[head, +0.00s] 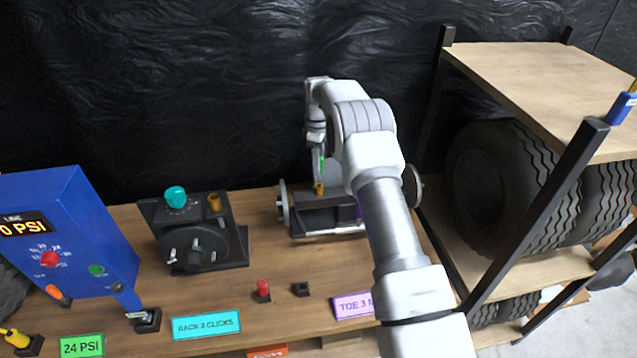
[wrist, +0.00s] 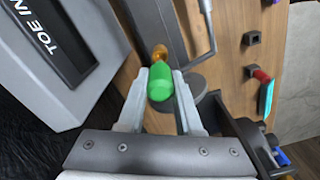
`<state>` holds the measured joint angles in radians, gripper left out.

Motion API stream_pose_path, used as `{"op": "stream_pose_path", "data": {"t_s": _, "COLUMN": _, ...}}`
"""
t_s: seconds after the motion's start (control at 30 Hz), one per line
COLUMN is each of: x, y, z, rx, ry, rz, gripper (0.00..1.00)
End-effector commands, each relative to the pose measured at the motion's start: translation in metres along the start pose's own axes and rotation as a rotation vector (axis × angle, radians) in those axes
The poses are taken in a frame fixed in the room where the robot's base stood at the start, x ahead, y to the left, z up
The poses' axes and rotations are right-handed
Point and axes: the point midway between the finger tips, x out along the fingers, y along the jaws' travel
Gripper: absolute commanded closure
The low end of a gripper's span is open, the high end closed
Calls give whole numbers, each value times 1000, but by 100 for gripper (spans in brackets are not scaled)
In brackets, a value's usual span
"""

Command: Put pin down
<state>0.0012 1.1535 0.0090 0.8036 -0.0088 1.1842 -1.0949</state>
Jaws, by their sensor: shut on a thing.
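My gripper (wrist: 163,88) is shut on a green-handled pin (wrist: 161,82), with a finger on each side of the green part. A brass-coloured piece (wrist: 160,52) shows just beyond the green end; I cannot tell if it belongs to the pin or to the rig below. In the head view the pin's green (head: 321,162) shows small under my wrist, above a brass piece (head: 318,188) on the dark rig (head: 325,218) at the back of the bench. My arm hides part of that rig. Whether the pin touches the rig is unclear.
The wooden bench (head: 220,285) holds a blue pressure box (head: 75,235), a black rack device (head: 190,240) with a teal knob, a red-topped piece (head: 263,288) and a small black block (head: 300,288). A tyre shelf (head: 540,75) stands at right. Bench between devices is partly clear.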

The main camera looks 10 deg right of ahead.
Motion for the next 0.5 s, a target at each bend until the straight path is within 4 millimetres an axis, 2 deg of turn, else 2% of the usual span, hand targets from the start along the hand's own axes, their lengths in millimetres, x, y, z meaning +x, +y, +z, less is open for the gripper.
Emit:
{"op": "stream_pose_path", "data": {"t_s": 0.27, "x": 1, "y": -2, "z": 2, "rx": 0, "ry": 0, "rz": 0, "gripper": 100}}
{"op": "stream_pose_path", "data": {"t_s": 0.5, "x": 7, "y": -16, "z": 14, "rx": 1, "ry": 2, "rz": -1, "gripper": 100}}
